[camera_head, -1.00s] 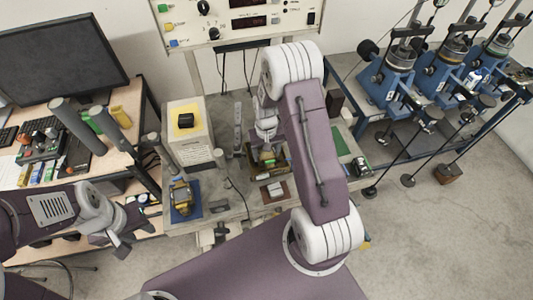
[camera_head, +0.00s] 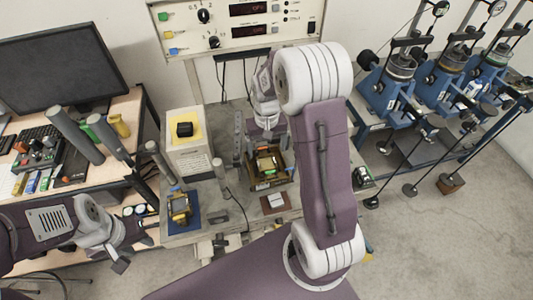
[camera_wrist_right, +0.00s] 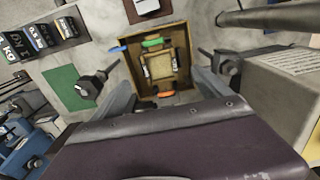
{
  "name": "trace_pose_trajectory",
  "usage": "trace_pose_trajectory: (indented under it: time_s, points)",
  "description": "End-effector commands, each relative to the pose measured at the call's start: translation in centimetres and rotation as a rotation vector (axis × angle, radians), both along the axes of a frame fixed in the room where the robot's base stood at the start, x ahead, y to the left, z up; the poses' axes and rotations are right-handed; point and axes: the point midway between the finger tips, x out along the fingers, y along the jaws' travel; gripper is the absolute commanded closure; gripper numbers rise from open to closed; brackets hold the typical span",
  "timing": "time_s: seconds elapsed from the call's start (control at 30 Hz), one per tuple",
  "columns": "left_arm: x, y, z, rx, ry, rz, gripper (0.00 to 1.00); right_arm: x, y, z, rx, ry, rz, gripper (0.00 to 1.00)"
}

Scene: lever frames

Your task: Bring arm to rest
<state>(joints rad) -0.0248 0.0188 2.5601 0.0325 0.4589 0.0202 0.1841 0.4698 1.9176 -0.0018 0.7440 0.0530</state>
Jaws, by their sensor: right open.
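My right arm (camera_head: 325,170) reaches over the workbench in the head view, its wrist above and behind a wooden tray (camera_head: 267,168) that holds a small device. In the right wrist view my right gripper (camera_wrist_right: 157,76) is open, its fingers spread wide with nothing between them. The tray (camera_wrist_right: 185,82) lies beyond the fingertips, with a metal piece and green and orange parts in it. My left gripper (camera_head: 120,240) is at the lower left of the head view, away from the bench; its jaws are too small to read.
A pale box with a yellow top (camera_head: 190,140) stands left of the tray. A yellow device on a blue mat (camera_head: 183,218) is in front of it. A control panel (camera_head: 238,30) rises behind. Blue loading frames (camera_head: 385,95) stand at the right; a monitor (camera_head: 60,70) is at the left.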

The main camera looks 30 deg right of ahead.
Motion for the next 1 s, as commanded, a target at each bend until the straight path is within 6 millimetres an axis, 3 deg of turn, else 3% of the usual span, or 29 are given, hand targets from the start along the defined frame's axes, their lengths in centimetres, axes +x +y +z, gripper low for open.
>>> trace_pose_trajectory:
  time_s: [0.73,0.83,1.0]
  points:
    - [0.0,0.0,-0.2,0.000,0.000,0.000,0.64,-0.1,0.2,-0.1,-0.001,-0.002,0.004,0.13]
    - [0.0,0.0,-2.1,0.000,0.000,0.000,0.64,-2.2,2.0,-1.4,0.001,-0.019,0.045,0.13]
    - [0.0,0.0,-5.6,0.000,0.000,0.000,0.64,-8.5,6.0,-4.1,0.005,-0.071,0.153,0.13]
